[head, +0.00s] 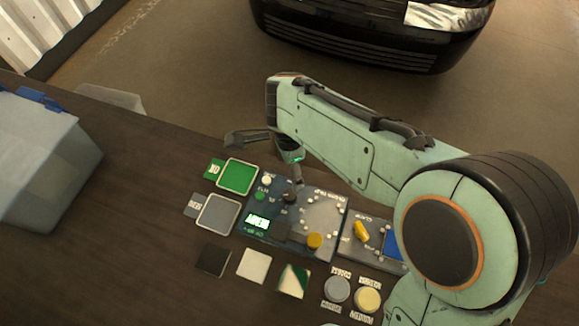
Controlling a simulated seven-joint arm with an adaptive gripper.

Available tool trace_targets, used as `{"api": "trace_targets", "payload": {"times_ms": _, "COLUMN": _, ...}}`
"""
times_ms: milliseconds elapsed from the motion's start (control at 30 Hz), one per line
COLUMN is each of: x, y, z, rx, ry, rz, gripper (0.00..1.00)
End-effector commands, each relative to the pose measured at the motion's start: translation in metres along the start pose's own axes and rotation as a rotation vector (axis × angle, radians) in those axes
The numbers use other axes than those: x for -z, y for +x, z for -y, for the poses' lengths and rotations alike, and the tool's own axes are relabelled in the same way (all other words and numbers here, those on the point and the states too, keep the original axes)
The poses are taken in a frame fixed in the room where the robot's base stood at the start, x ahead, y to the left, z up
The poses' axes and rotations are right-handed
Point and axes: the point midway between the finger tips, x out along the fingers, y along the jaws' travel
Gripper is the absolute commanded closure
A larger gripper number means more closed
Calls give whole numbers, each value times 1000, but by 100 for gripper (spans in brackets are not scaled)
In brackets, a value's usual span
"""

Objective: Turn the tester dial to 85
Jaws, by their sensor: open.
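The dark tester panel (283,238) lies on the brown table. A small lit green display (258,222) is on its left part; I cannot read it surely. A dark knob (290,196) stands near its top edge and an orange-yellow knob (314,241) near its lower right. Pale dots surround a light area between them. I cannot tell which knob is the dial, nor read its setting. My gripper (268,156) is open and empty above the panel's upper left edge. One finger points left, the other hangs down close to the dark knob; contact cannot be told.
A second panel (350,246) with a yellow lever (361,231) adjoins on the right, partly behind my arm. Green (238,176) and grey (218,213) pads lie left. Small tiles and round discs (368,299) lie in front.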

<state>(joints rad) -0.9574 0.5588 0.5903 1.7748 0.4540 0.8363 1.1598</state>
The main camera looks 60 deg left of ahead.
Motion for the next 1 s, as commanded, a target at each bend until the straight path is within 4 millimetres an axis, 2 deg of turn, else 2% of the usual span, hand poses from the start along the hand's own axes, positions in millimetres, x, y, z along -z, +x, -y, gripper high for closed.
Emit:
{"api": "trace_targets", "payload": {"times_ms": 67, "x": 0, "y": 0, "z": 0, "rx": 2, "ry": -63, "rz": -1, "gripper": 38}}
{"api": "trace_targets", "payload": {"times_ms": 167, "x": -2, "y": 0, "z": 4, "rx": 19, "ry": -280, "rz": 2, "gripper": 38}}
{"api": "trace_targets", "payload": {"times_ms": 400, "x": 8, "y": 20, "z": 7, "rx": 50, "ry": -1055, "rz": -11, "gripper": 38}}
{"api": "trace_targets", "payload": {"times_ms": 500, "x": 9, "y": 32, "z": 6, "rx": 45, "ry": -1321, "rz": -13, "gripper": 38}}
{"api": "trace_targets", "payload": {"times_ms": 567, "x": 9, "y": 42, "z": 3, "rx": 33, "ry": -1437, "rz": -10, "gripper": 38}}
{"api": "trace_targets", "payload": {"times_ms": 767, "x": 0, "y": 61, "z": 0, "rx": -2, "ry": -1477, "rz": 0, "gripper": 38}}
{"api": "trace_targets", "payload": {"times_ms": 1000, "x": 0, "y": 99, "z": 0, "rx": -2, "ry": -1475, "rz": 2, "gripper": 38}}
